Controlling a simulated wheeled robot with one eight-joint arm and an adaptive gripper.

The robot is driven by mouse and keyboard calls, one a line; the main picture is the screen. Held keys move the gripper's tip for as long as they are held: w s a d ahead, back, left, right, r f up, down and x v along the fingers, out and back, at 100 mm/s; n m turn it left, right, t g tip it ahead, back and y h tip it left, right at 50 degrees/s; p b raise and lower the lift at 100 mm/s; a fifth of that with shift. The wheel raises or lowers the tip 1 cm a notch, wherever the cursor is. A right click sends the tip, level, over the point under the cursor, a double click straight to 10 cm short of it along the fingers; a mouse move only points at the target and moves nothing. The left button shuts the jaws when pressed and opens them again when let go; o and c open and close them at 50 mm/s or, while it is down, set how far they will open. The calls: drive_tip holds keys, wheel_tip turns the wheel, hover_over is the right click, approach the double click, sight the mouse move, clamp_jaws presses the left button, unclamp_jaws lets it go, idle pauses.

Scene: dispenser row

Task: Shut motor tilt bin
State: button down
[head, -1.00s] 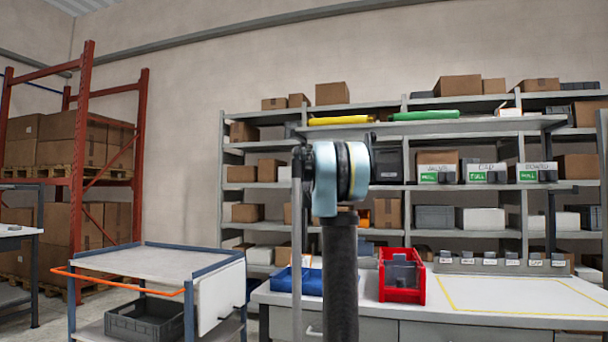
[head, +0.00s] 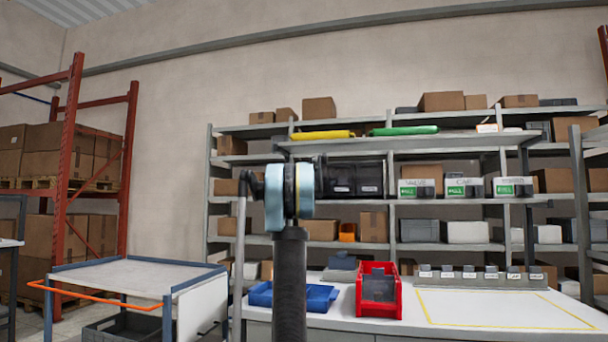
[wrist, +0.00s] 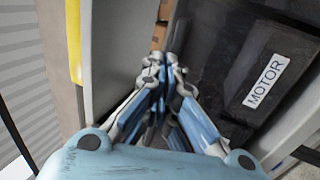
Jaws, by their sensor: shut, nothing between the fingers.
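The motor bin (wrist: 285,65) is a dark bin with a white MOTOR label, close up at the right of the wrist view. Its front looks slanted there, but I cannot tell how far it is tilted. In the head view two dark bins (head: 369,178) hang under the upper shelf, just right of my arm; their labels are too small to read. My gripper (wrist: 168,62) is shut and empty, its fingertips beside the left side of the motor bin. I cannot tell whether they touch it. In the head view my arm hides the gripper.
Bins labelled VALVE (head: 417,188), CAP (head: 464,187) and one more (head: 512,187) stand to the right. A grey upright (wrist: 108,60) is close left of my fingers. Below are a red bin (head: 397,296) and a blue tray (head: 258,295) on the workbench (head: 470,328). A cart (head: 130,273) stands left.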

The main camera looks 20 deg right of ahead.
drive_tip(key=shift+w+d+r, duration=0.25)
drive_tip(key=shift+w+d, duration=0.1)
idle(0.5)
drive_tip(key=s+a, duration=0.8)
drive_tip(key=s, duration=0.3)
drive_tip(key=shift+a, duration=0.2)
